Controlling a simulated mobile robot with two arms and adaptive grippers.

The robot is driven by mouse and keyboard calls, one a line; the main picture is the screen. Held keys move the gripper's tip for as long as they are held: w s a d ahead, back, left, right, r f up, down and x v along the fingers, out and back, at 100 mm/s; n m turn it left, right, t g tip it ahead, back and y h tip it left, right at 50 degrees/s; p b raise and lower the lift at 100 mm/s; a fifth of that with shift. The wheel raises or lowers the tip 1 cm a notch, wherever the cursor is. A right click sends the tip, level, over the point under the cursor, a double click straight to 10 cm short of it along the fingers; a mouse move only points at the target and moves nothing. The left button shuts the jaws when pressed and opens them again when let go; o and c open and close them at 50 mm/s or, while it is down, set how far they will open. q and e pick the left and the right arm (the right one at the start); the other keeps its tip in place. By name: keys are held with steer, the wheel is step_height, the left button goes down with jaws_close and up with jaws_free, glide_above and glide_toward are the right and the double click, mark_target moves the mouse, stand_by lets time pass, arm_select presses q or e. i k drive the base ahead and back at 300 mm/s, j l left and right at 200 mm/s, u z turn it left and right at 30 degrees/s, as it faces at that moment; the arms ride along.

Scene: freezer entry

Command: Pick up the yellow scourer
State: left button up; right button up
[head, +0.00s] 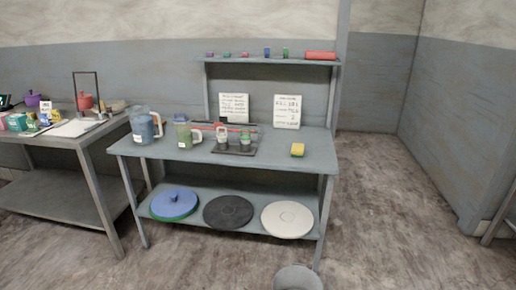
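The yellow scourer (297,150) is a small yellow block with a darker edge at its base. It lies on the right part of the grey table top (270,170) in the middle of the head view, with bare surface around it. Neither of my grippers shows in the head view.
Left of the scourer stand a dark tray (234,153) with small containers, a green-filled jug (183,135) and a blue-filled jug (142,128). Round lids (288,219) lie on the lower shelf. A narrow shelf (270,61) rises behind. Floor (390,220) on the right is clear.

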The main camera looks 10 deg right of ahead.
mark_target(298, 149)
steer(key=i+l+u, duration=0.2)
steer(key=l, duration=0.15)
steer(key=i+l+u, duration=0.2)
steer(key=l, duration=0.15)
steer(key=l+u, duration=0.2)
steer(key=l, duration=0.2)
steer(key=i+l+u, duration=0.2)
steer(key=l, duration=0.2)
steer(key=l+u, duration=0.2)
steer(key=l, duration=0.25)
